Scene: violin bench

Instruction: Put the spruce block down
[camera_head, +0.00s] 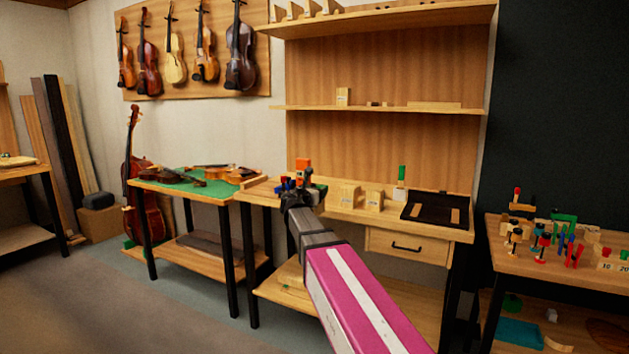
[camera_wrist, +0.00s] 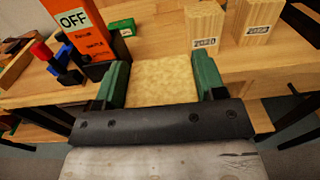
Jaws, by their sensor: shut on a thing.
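My gripper (camera_wrist: 161,82) is shut on a pale, grainy wooden block, the spruce block (camera_wrist: 160,78), with one green finger on each side of it. The wrist view looks along it to the workbench top (camera_wrist: 165,42). I cannot tell whether the block touches the bench or is held just above it. In the head view my gripper (camera_head: 301,196) is at the front left of the workbench (camera_head: 335,212), and the block is hidden behind my arm there.
Two labelled pale blocks (camera_wrist: 203,24) (camera_wrist: 262,22) stand to the right. An orange OFF box (camera_wrist: 76,32), a small green block (camera_wrist: 123,26) and a red-and-blue clamp (camera_wrist: 50,58) are on the left. A dark tray (camera_head: 430,212) lies farther right. Bare wood shows between the boxes.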

